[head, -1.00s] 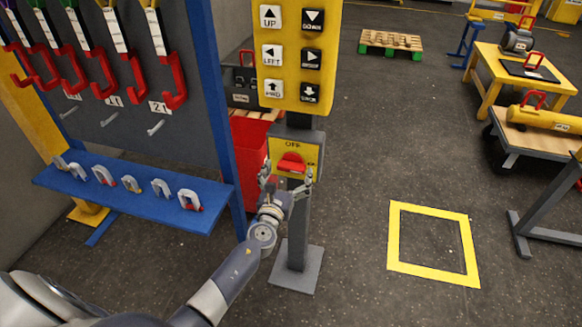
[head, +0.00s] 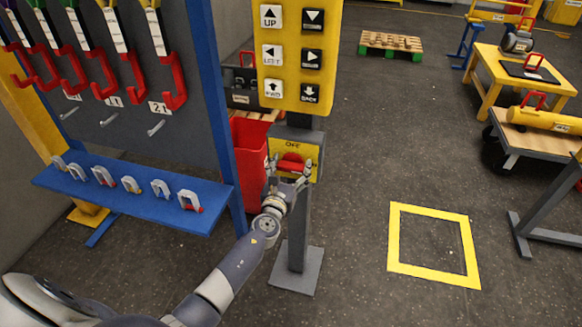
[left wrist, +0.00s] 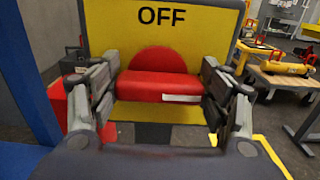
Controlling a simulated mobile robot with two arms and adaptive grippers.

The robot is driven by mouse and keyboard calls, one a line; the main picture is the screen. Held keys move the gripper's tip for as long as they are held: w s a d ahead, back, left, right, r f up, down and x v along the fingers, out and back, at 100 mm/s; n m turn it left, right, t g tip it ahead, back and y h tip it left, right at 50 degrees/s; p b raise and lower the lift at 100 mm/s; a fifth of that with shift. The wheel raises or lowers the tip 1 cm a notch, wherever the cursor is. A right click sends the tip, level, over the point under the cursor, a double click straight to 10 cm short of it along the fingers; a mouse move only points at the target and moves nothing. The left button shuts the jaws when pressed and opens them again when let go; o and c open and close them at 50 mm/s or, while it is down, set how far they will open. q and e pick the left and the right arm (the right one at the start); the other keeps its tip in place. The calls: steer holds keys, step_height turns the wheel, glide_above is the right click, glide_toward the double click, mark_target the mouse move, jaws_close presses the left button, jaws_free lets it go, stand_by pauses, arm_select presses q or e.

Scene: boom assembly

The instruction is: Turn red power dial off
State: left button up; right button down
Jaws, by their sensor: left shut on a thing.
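The red power dial (head: 291,159) sits on a yellow plate (head: 313,150) marked OFF at the top, on a grey post below the button panel. In the left wrist view the dial (left wrist: 160,85) has a wide bar lying about level, with a white mark near its right end. The OFF label is above it. My left gripper (head: 289,170) is shut on the dial, and in the left wrist view its two fingers (left wrist: 159,90) sit at the bar's left and right ends. My right gripper is not in view.
A yellow panel (head: 291,32) with black and white arrow buttons is above the dial. A blue rack (head: 130,188) with shackles stands at left, and a red bin (head: 247,150) is behind the post. Open floor with a yellow square (head: 434,273) is at right.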

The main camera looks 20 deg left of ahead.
arm_select(q)
steer(key=shift+n, duration=0.3)
steer(key=n+b, duration=0.2)
steer(key=n, duration=0.1)
steer(key=shift+a+n, duration=0.1)
steer(key=shift+n, duration=0.3)
steer(key=n+b, duration=0.1)
steer(key=n, duration=0.3)
steer(key=shift+a+n, duration=0.1)
steer(key=shift+n, duration=0.2)
steer(key=n+b, duration=0.1)
steer(key=n, duration=0.3)
steer(key=shift+a+n+b, duration=0.15)
steer(key=shift+n+b, duration=0.15)
steer(key=shift+b, duration=0.1)
steer(key=shift+f+n+b, duration=0.1)
steer(key=shift+n+b, duration=0.25)
steer(key=shift+n, duration=1.75)
steer(key=o, duration=1.1)
steer(key=shift+c, duration=0.2)
steer(key=shift+s, duration=0.1)
